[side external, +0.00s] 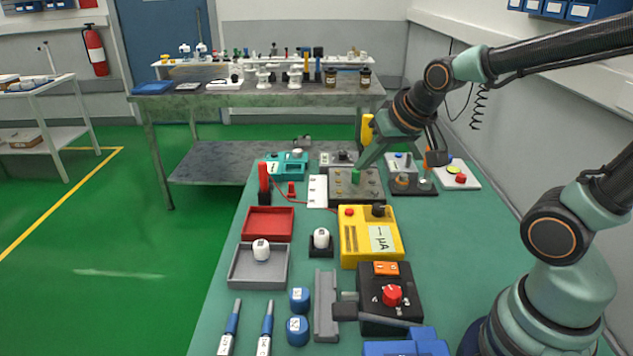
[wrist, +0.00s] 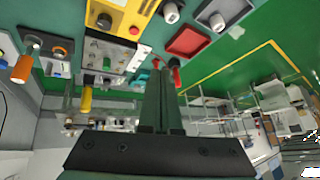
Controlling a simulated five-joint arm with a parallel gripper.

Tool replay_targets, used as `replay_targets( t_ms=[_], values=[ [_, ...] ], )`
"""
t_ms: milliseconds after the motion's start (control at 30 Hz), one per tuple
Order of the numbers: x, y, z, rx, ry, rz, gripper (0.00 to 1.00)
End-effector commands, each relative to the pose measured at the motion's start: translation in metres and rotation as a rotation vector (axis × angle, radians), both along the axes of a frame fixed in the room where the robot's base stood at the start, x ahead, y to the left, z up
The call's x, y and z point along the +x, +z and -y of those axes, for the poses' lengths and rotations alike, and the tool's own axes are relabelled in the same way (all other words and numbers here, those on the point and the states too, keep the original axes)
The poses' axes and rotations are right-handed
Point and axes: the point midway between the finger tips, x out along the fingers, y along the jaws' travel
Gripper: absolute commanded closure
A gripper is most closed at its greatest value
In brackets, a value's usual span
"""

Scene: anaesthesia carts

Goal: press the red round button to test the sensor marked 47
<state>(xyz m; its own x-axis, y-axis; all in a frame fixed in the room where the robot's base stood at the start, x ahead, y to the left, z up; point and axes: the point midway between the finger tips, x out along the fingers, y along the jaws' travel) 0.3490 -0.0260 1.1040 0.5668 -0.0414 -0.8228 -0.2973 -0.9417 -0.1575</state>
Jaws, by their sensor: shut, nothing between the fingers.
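A red round button (side external: 349,211) is on the yellow meter box (side external: 356,250); it also shows in the wrist view (wrist: 134,30). Another red button (side external: 460,179) is on a pale box at the far right. A white sensor (side external: 261,249) sits in the grey tray, and another white sensor (side external: 321,238) stands in a black holder; I cannot read 47 on either. My gripper (side external: 362,165) is shut and empty, above the grey panel box (side external: 343,190) beside its green knob (side external: 355,176). Its fingers (wrist: 157,72) also show in the wrist view.
A black box with a red knob (side external: 392,295) stands at the front. A red tray (side external: 268,224), blue caps (side external: 297,330) and blue-white pens (side external: 265,325) lie at left. An orange-topped piece (side external: 437,157) and a yellow upright piece (side external: 367,128) stand close to my gripper.

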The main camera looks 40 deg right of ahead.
Motion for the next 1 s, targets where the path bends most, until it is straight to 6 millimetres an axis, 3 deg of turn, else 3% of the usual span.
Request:
replay_targets(
  t_ms=[200, 400, 600, 1000],
  values=[
    [0.04, -0.032, 0.027, 0.126, -0.242, 0.094, 1.0],
    [0.063, -0.054, 0.048, 0.226, -0.406, 0.178, 1.0],
    [0.072, -0.064, 0.058, 0.276, -0.482, 0.224, 1.0],
    [0.073, -0.065, 0.059, 0.285, -0.492, 0.233, 1.0]
  ],
)
